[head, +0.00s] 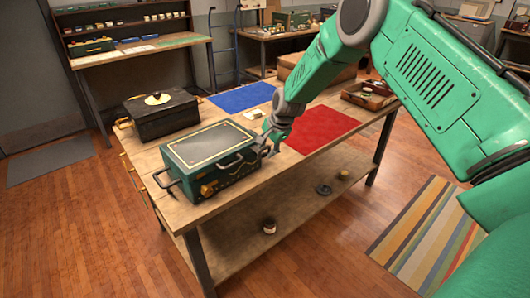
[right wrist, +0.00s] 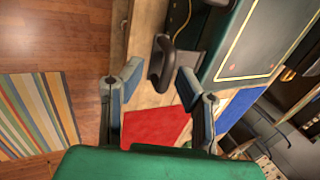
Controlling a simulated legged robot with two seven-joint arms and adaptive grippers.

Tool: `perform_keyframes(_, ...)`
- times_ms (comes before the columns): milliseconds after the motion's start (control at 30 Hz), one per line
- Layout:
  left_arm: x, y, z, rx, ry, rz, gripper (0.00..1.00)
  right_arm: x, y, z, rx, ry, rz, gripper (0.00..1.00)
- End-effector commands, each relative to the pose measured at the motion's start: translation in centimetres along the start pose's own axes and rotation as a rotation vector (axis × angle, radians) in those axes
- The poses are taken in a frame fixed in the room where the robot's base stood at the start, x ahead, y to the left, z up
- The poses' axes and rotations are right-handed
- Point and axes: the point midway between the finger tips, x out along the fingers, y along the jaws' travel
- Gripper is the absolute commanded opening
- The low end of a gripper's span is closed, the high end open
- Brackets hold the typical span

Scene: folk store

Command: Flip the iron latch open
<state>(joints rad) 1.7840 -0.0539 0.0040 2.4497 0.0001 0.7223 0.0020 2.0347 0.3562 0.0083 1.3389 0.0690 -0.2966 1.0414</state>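A dark green box (head: 212,150) with yellow trim stands closed on the wooden workbench, its brass-coloured fitting (head: 208,189) on the front face. Dark handles stick out at its ends. I cannot clearly single out the iron latch. My right gripper (head: 269,148) is at the box's right end. In the right wrist view my right gripper (right wrist: 160,74) is open, its fingers apart. A dark curved handle (right wrist: 160,60) on the green box (right wrist: 262,40) lies beyond and between the fingertips; contact is not visible. My left gripper is not in view.
A black box (head: 160,115) with a brass-coloured top fitting stands behind the green box. A blue mat (head: 242,97) and a red mat (head: 320,128) lie on the bench (head: 228,208). An open tray (head: 370,95) sits at the far right end. A striped rug (head: 425,235) lies on the floor.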

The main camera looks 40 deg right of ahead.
Motion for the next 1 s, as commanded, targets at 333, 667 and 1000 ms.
perform_keyframes(333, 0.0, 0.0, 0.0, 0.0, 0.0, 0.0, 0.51, -7.3, -0.1, 0.0, 0.0, -0.001, -0.001, 0.3)
perform_keyframes(667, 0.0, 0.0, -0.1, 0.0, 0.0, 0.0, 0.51, -9.5, 0.0, -0.1, 0.001, -0.002, 0.002, 0.3)
perform_keyframes(1000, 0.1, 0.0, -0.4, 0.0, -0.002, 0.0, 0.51, -9.5, 0.0, -0.1, 0.0, -0.001, 0.002, 0.3)
